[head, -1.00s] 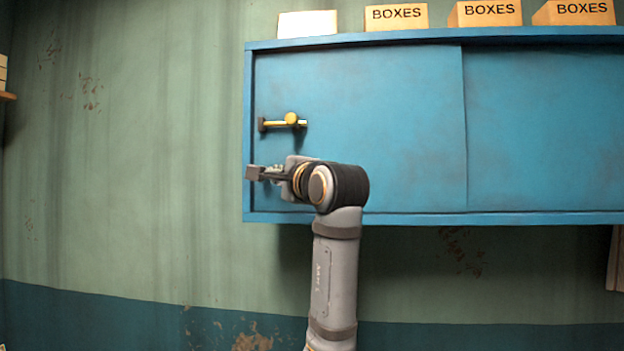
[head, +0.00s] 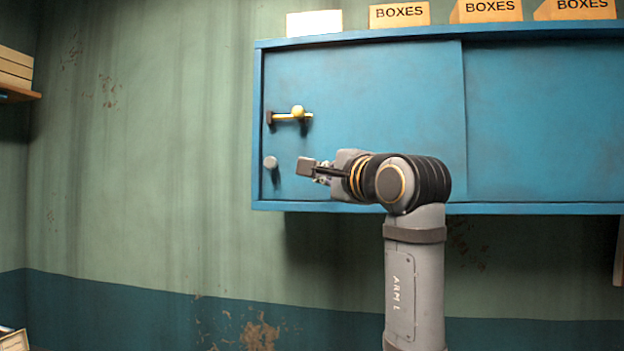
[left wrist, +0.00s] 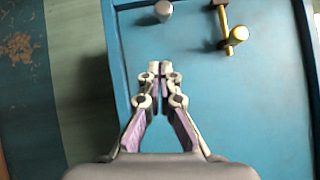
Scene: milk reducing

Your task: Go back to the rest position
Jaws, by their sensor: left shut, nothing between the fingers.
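My left gripper (head: 312,168) is in front of the lower left part of the blue wall cabinet (head: 370,85). It is shut and empty, with its fingertips together in the left wrist view (left wrist: 160,70). A round grey knob (head: 270,162) on the cabinet's left door lies just left of the gripper, apart from it; the knob also shows in the left wrist view (left wrist: 162,10). A yellow and black latch (head: 290,116) is on the door above the knob. The cabinet doors look closed. My right gripper is in neither view.
Several cardboard boxes (head: 399,14) stand on top of the cabinet. A shelf (head: 15,94) with stacked boxes is on the left wall. Open space lies below the cabinet and along the green wall (head: 150,180) to its left.

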